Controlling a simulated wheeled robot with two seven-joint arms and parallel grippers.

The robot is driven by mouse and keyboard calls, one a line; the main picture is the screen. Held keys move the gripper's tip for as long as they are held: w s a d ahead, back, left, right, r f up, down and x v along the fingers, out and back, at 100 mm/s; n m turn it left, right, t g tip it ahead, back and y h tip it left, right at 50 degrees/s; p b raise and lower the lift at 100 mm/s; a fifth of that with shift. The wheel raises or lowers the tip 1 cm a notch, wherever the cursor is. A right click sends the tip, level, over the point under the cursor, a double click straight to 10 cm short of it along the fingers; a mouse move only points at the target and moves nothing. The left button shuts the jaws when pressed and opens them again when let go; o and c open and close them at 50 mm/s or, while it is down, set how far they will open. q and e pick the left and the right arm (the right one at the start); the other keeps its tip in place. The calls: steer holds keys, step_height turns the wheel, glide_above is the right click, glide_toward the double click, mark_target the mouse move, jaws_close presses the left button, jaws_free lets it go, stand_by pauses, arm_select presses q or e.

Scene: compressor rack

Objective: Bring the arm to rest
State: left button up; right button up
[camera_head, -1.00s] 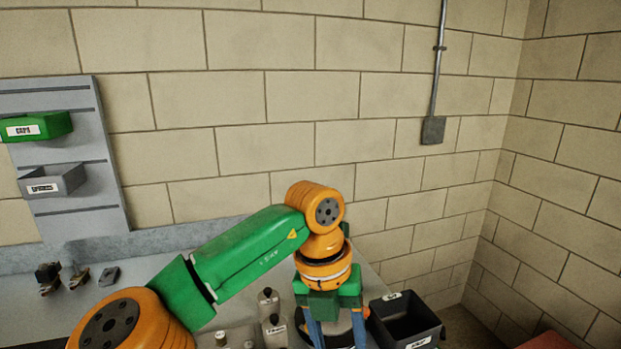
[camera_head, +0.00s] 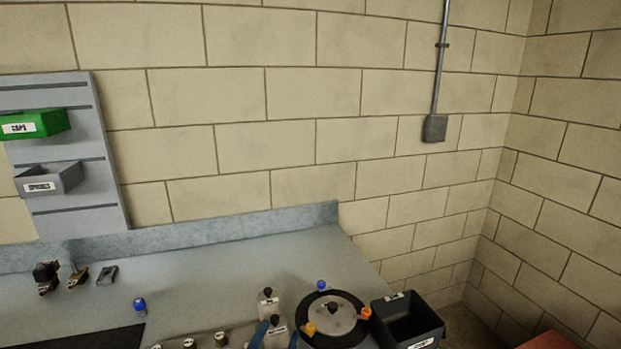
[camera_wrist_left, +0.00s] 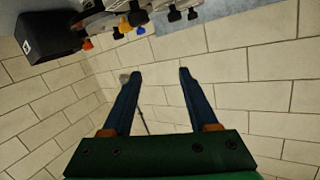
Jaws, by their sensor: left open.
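My left gripper (camera_head: 275,338) shows only as two blue fingertips at the bottom edge of the head view, in front of a small labelled bottle (camera_head: 277,326). In the left wrist view my left gripper (camera_wrist_left: 159,74) has its two blue fingers apart with nothing between them, and the block wall lies beyond. The rest of the left arm is out of the head view. My right gripper is in neither view.
The grey bench (camera_head: 220,270) holds a round dark turntable (camera_head: 334,337) with coloured knobs, a black bin (camera_head: 408,322), bottles and small fittings. A rack with a green bin (camera_head: 38,124) and a grey bin (camera_head: 50,180) hangs left. The air above the bench is clear.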

arm_select(q)
steer(key=s+a+f+n+g+y, duration=0.1)
steer(key=s+a+f+g, duration=0.3)
steer(key=s+f, duration=0.3)
steer(key=s+a+f+n+g+y, duration=0.1)
steer(key=s+a+f+g, duration=0.25)
steer(key=s, duration=0.55)
steer(key=s+a+f+g+y, duration=0.1)
steer(key=s+a+f+g, duration=0.2)
steer(key=s+f+g, duration=0.4)
steer(key=s+f+b, duration=0.3)
steer(key=f+b, duration=0.3)
steer(key=f, duration=1.6)
steer(key=s+a+f+b, duration=0.2)
steer(key=s+f+b, duration=0.1)
steer(key=s+f, duration=0.9)
step_height(320, 180, down, 2)
steer(key=shift+s+f+b, duration=0.1)
steer(key=shift+s+b, duration=0.1)
steer(key=shift+b, duration=0.15)
